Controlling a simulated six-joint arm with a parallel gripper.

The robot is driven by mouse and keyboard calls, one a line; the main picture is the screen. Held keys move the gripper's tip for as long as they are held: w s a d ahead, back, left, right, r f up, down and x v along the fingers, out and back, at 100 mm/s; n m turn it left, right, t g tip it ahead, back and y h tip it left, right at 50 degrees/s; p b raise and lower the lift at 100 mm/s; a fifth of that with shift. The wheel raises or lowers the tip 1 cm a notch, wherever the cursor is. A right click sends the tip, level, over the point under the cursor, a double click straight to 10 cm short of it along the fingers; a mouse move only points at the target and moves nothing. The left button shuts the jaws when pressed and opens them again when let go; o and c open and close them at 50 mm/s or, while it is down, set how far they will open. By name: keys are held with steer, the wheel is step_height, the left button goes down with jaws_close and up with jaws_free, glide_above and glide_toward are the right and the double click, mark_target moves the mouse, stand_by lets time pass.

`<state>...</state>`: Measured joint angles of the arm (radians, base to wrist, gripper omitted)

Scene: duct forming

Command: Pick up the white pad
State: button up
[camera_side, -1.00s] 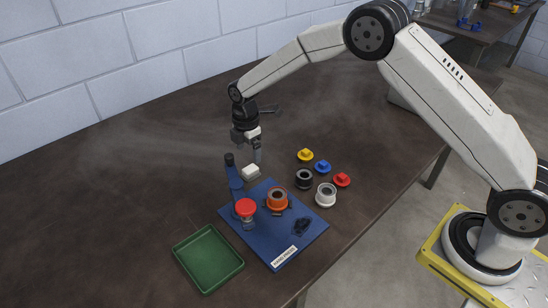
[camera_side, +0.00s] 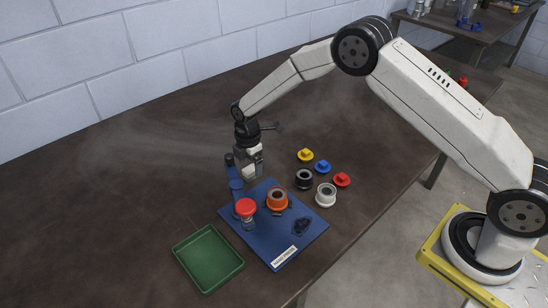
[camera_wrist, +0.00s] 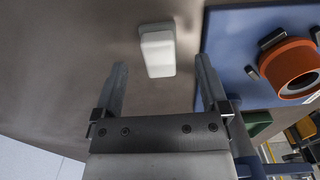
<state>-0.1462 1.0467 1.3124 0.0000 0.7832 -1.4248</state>
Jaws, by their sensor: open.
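The white pad (camera_wrist: 157,48) is a small rounded block on the brown table beside the blue fixture board. In the wrist view it is upper centre, just beyond and between the two fingertips of my gripper (camera_wrist: 161,68). The fingers are apart with nothing held between them. In the side view my gripper (camera_side: 251,170) is low over the pad's place, behind the blue press post, and it hides the pad there. How high the fingertips are above the table I cannot tell.
The blue board (camera_side: 285,250) carries an upright blue press with a red knob (camera_side: 245,207) and an orange ring (camera_side: 277,199). Black (camera_side: 304,179) and white (camera_side: 326,194) rings and several coloured pieces stand to the right. A green tray (camera_side: 208,258) is in front. The table's left is clear.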

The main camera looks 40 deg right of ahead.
steer(key=shift+f, duration=1.3)
jaws_close()
steer(key=shift+r, duration=0.15)
steer(key=shift+r, duration=1.45)
steer(key=s+d+r, duration=0.1)
steer(key=s+r, duration=0.8)
steer(key=s, duration=0.5)
steer(key=shift+d+r, duration=0.35)
steer(key=shift+r, duration=0.05)
